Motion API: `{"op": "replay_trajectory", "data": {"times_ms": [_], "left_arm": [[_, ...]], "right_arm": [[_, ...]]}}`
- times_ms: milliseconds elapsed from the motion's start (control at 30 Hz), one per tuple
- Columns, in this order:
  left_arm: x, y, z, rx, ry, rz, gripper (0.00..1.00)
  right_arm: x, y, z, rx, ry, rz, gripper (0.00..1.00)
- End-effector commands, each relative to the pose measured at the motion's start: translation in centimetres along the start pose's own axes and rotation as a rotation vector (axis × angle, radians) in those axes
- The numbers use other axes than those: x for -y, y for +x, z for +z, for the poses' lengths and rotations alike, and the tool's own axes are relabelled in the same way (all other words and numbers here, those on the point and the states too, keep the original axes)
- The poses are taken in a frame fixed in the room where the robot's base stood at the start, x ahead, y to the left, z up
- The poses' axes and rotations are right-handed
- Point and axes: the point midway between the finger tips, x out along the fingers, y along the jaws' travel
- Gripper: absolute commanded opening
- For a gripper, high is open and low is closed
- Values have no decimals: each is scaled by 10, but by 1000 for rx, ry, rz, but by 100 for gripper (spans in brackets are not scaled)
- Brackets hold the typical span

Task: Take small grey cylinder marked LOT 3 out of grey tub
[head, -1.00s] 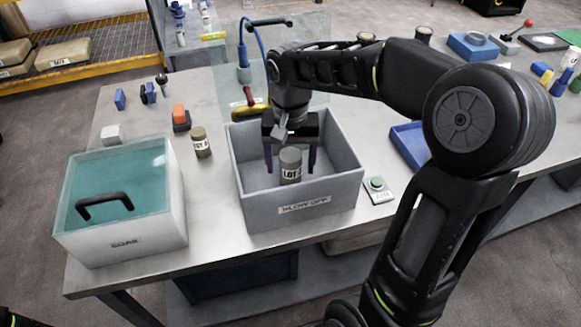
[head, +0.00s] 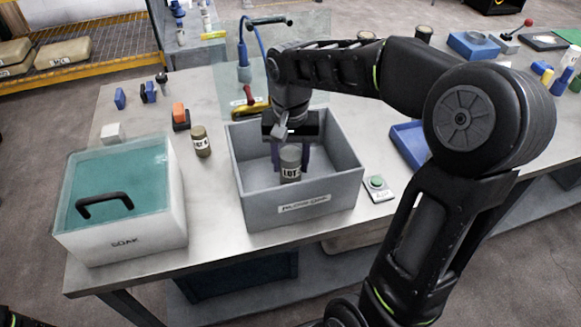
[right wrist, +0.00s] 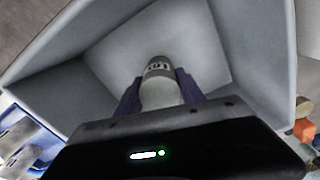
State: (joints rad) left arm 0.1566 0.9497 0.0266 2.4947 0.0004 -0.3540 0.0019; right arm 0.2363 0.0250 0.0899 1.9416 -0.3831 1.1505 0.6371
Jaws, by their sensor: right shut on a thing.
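The small grey cylinder (head: 290,166), with a label starting "LOT", stands upright inside the grey tub (head: 302,214), which is labelled BLOW OFF. Its last character is too blurred to read. My right gripper (head: 290,158) reaches down into the tub from above, its two dark fingers closed on the cylinder's sides. The right wrist view shows the cylinder (right wrist: 159,88) between both fingers, with the tub walls around. I cannot tell whether the cylinder touches the tub floor. My left gripper is not in view.
A white box labelled SOAK (head: 126,243) with a teal lid and black handle stands at left. Another small labelled cylinder (head: 201,141) stands between it and the tub. A green button (head: 377,183) and a blue tray (head: 410,145) are right of the tub.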

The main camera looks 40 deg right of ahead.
Motion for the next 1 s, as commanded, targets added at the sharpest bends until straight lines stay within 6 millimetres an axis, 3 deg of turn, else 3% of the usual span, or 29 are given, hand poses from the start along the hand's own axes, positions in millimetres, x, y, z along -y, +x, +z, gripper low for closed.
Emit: {"op": "replay_trajectory", "data": {"times_ms": [367, 1000], "left_arm": [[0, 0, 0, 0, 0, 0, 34], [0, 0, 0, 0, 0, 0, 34]], "right_arm": [[0, 0, 0, 0, 0, 0, 0], [0, -4, -1, -3, 0, -1, 0]]}}
